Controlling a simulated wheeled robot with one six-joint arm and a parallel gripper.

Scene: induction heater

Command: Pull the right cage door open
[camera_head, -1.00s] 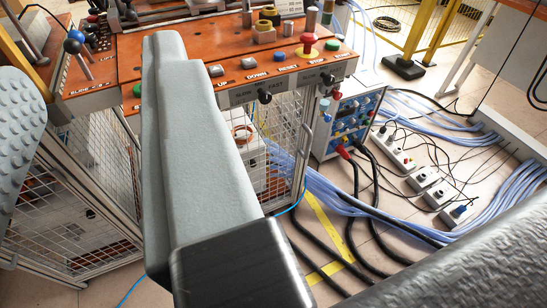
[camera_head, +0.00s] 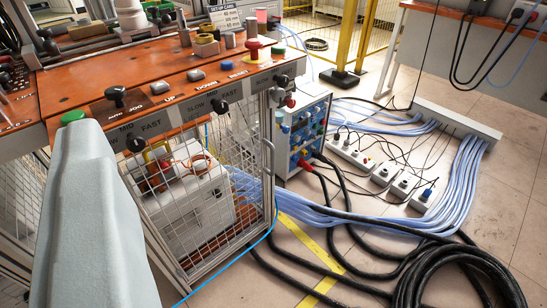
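The right cage door (camera_head: 232,205) is a wire-mesh panel in a grey frame under the orange control bench. It looks closed, and a white unit with copper coils shows through its mesh. A slim vertical handle (camera_head: 269,170) runs along its right edge. The other finger is out of view, so I cannot tell the opening. The finger is well left of the handle, with no visible contact there.
The bench front (camera_head: 160,100) carries knobs and buttons above the door. A blue panel box (camera_head: 303,130) stands just right of the handle. Black cables (camera_head: 455,275) and pale blue hoses (camera_head: 350,215) lie on the floor. Bare tiles show at the lower right.

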